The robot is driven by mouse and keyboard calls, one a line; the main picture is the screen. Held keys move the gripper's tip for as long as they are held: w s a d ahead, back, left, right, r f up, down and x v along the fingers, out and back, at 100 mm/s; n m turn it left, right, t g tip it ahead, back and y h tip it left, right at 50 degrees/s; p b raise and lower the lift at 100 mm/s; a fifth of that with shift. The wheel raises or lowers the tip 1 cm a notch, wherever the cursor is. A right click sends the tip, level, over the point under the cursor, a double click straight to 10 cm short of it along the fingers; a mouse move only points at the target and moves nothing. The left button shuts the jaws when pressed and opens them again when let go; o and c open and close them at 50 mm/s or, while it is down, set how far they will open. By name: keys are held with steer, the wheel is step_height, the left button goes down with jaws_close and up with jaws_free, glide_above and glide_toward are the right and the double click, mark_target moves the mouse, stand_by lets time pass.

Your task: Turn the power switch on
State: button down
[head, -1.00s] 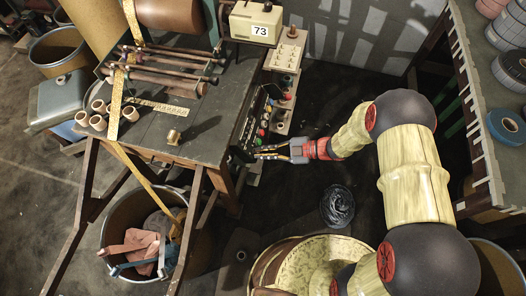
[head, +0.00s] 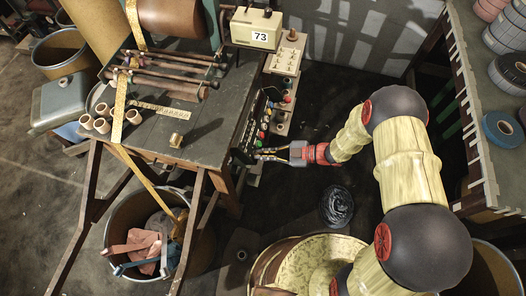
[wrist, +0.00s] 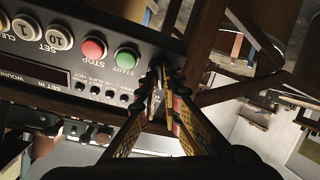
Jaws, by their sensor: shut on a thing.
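A dark control panel (head: 250,132) is fixed along the right side of the winding machine's table. In the wrist view the panel (wrist: 75,72) appears upside down, with a green START button (wrist: 127,58), a red STOP button (wrist: 93,48) and a row of small black knobs (wrist: 108,93). My gripper (head: 257,154) reaches the panel's near end from the right. In the wrist view my gripper (wrist: 166,78) is shut at the panel's end, beside START. The fingers hide what they hold; it appears to be the power switch, whose position I cannot tell.
The machine's table (head: 195,135) stands left of my gripper. A bucket with cloths (head: 150,245) is below it. A black coil (head: 337,206) lies on the floor below my gripper. A shelf with a blue tape roll (head: 503,130) stands at the right. Dark floor between is open.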

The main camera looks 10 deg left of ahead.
steer(key=m+t+p, duration=0.1)
steer(key=m+p, duration=0.3)
steer(key=m, duration=0.2)
steer(key=m+t+p, duration=0.2)
steer(key=m+p, duration=0.3)
steer(key=m, duration=0.2)
steer(key=shift+h, duration=0.3)
steer(key=c, duration=2)
jaws_free()
steer(key=shift+c, duration=0.2)
steer(key=shift+o, duration=0.3)
steer(key=v, duration=1.2)
